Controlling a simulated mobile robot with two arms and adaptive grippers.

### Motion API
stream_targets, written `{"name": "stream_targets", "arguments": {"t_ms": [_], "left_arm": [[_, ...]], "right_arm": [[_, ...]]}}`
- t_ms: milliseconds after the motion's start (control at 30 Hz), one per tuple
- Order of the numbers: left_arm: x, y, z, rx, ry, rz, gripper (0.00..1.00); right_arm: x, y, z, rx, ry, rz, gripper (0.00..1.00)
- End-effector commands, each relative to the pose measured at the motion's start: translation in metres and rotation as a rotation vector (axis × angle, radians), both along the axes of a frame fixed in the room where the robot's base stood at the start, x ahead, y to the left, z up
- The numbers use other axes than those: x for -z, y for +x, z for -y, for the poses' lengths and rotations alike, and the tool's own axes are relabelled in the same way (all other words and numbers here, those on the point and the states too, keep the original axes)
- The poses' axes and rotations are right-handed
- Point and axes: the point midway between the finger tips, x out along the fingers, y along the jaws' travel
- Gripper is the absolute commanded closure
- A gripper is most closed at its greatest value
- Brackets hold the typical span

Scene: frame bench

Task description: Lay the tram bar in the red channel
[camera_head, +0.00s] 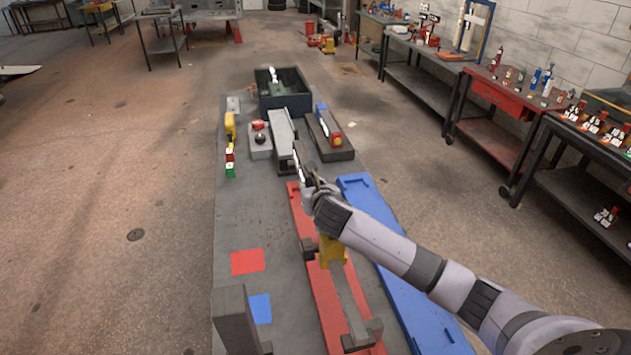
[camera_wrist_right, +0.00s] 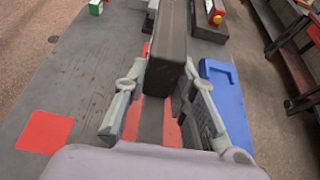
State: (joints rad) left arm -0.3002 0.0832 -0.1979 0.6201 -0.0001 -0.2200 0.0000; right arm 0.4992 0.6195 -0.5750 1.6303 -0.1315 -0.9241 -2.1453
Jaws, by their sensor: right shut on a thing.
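The dark grey bar, which I take to be the tram bar, is in my right gripper (camera_wrist_right: 158,105). The bar (camera_wrist_right: 167,45) stands out lengthwise beyond the fingers in the wrist view. In the head view, the bar (camera_head: 304,152) shows as a narrow dark strip ahead of my right gripper (camera_head: 312,187). The gripper is over the far end of the red channel (camera_head: 326,301). Red also shows beneath the fingers in the wrist view (camera_wrist_right: 132,122). Whether the bar touches anything below is hidden. My left gripper is outside both views.
The blue channel (camera_head: 408,290) lies right of the red one. A yellow piece (camera_head: 331,249) and dark blocks sit along the red channel. Grey blocks and a dark bin (camera_head: 283,101) stand at the bench's far end. The bench's left side (camera_head: 245,210) is mostly clear.

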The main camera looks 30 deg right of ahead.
Motion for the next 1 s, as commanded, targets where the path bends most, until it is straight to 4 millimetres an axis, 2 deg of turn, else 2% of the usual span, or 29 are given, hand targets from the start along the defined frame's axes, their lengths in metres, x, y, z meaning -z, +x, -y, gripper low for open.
{"name": "stream_targets", "arguments": {"t_ms": [33, 267, 600, 833, 900, 1000], "left_arm": [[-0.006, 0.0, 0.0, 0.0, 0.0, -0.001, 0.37], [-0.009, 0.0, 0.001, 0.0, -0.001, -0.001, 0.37], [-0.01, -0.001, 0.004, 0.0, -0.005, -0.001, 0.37], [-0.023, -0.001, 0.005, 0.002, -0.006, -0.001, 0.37], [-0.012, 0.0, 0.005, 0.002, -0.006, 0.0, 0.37], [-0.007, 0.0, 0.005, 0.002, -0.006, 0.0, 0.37]], "right_arm": [[0.001, 0.002, 0.005, 0.004, 0.003, 0.005, 1.0], [0.016, 0.004, 0.015, 0.008, 0.002, 0.009, 1.0], [0.015, 0.004, 0.015, 0.008, 0.002, 0.01, 1.0], [0.012, 0.003, 0.015, 0.008, 0.0, 0.007, 1.0], [0.025, 0.003, 0.015, 0.008, 0.002, 0.007, 1.0], [0.034, 0.003, 0.015, 0.008, 0.002, 0.007, 1.0]]}}
